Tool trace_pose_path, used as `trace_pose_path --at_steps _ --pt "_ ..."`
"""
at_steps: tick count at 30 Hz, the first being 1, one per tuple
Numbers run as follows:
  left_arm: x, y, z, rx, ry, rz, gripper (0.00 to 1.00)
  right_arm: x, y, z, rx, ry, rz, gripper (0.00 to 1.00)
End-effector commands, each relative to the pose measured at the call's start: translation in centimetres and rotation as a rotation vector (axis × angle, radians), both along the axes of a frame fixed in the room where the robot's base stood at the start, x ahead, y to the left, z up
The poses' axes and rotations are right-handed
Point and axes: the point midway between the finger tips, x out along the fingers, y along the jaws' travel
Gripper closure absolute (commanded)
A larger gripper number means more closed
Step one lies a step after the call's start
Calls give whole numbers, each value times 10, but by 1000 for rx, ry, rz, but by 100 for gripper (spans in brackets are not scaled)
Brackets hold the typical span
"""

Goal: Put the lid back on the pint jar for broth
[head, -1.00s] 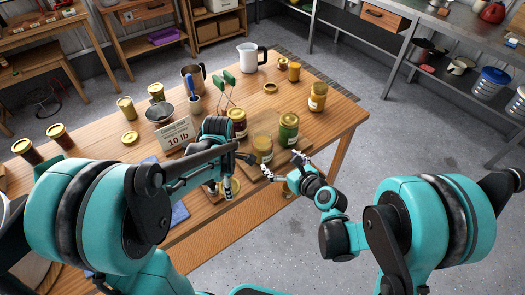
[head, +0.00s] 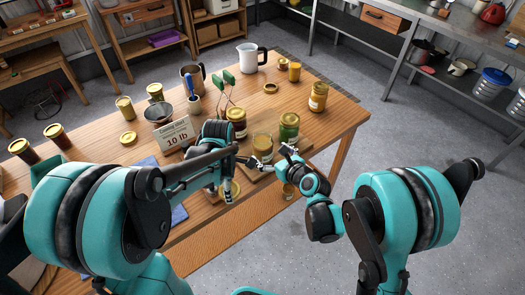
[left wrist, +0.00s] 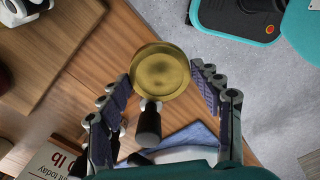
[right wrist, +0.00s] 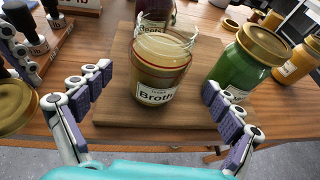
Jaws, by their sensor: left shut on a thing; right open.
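The broth jar (right wrist: 160,68) is clear glass with tan contents and a "Broth" label. It stands upright and uncapped on a wooden board (right wrist: 125,105); it also shows in the head view (head: 262,144). My right gripper (right wrist: 155,88) is open, its fingers on either side of the near part of the jar, with gaps visible. My left gripper (left wrist: 163,82) is shut on a round gold lid (left wrist: 160,72), held left of the jar. In the head view the lid (head: 230,190) is partly hidden by the left gripper.
A green jar with a gold lid (right wrist: 243,62) stands close right of the broth jar. A dark red jar (head: 237,122) stands behind it. A "10 lb" sign (head: 175,135) is to the left. The table's front edge is close by.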

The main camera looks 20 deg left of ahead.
Motion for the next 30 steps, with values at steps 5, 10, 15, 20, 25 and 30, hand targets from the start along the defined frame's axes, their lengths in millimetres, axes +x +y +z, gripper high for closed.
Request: trace_pose_path --at_steps 5,10,15,20,25,30 --pt "0 0 -9 0 0 0 51 8 12 -8 -1 0 3 8" --pt "0 0 -20 0 0 0 51 25 30 -18 -1 -1 2 8" --pt "0 0 -21 0 0 0 51 32 37 -19 0 0 0 8" --pt "0 0 -20 0 0 0 51 32 36 -18 0 0 0 8" --pt "0 0 -20 0 0 0 51 31 36 -18 0 0 0 29" --pt "0 0 -20 0 0 0 51 31 36 -19 0 0 0 74"
